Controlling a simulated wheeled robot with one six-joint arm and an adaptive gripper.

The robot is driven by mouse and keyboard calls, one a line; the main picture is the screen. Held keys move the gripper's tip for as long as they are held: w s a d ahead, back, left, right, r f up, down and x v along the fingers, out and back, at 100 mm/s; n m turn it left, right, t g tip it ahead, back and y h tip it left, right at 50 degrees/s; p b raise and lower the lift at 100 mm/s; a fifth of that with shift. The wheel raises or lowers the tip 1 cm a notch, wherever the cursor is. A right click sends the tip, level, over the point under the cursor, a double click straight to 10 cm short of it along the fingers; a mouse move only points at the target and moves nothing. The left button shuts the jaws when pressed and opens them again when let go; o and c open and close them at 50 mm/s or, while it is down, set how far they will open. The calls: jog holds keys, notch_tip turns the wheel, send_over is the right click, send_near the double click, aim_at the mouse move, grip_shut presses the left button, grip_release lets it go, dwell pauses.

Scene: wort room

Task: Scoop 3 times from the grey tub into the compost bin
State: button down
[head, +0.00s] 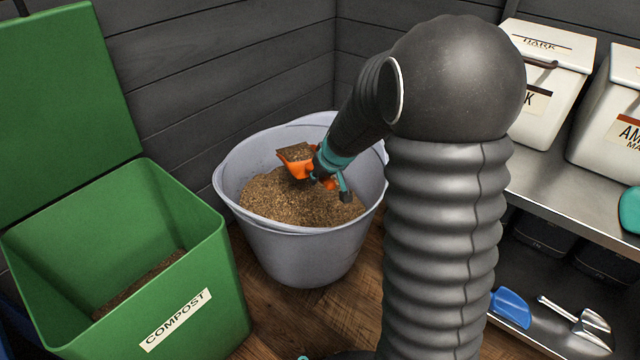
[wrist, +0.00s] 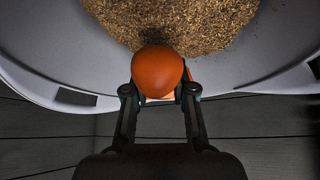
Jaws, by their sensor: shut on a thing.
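The grey tub (head: 305,245) stands on the floor in the head view, part full of brown grain (head: 290,203). My gripper (head: 327,172) is over the inside of the tub, shut on an orange scoop (head: 291,167). In the head view the scoop carries a heap of brown grain and is just above the grain in the tub. In the wrist view the scoop's rounded orange end (wrist: 158,72) sits between the fingers. The green compost bin (head: 130,280) stands left of the tub with its lid (head: 60,110) open. Some dark brown material lies inside it.
A metal shelf (head: 560,205) on the right holds white labelled bins (head: 548,85). A blue scoop (head: 511,307) and a metal scoop (head: 580,322) lie on its lower level. Grey walls stand close behind the tub. My arm hides part of the tub's right side.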

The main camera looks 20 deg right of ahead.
jog(key=shift+t, duration=0.5)
jog(key=shift+s+r, duration=0.2)
jog(key=shift+r, duration=2.15)
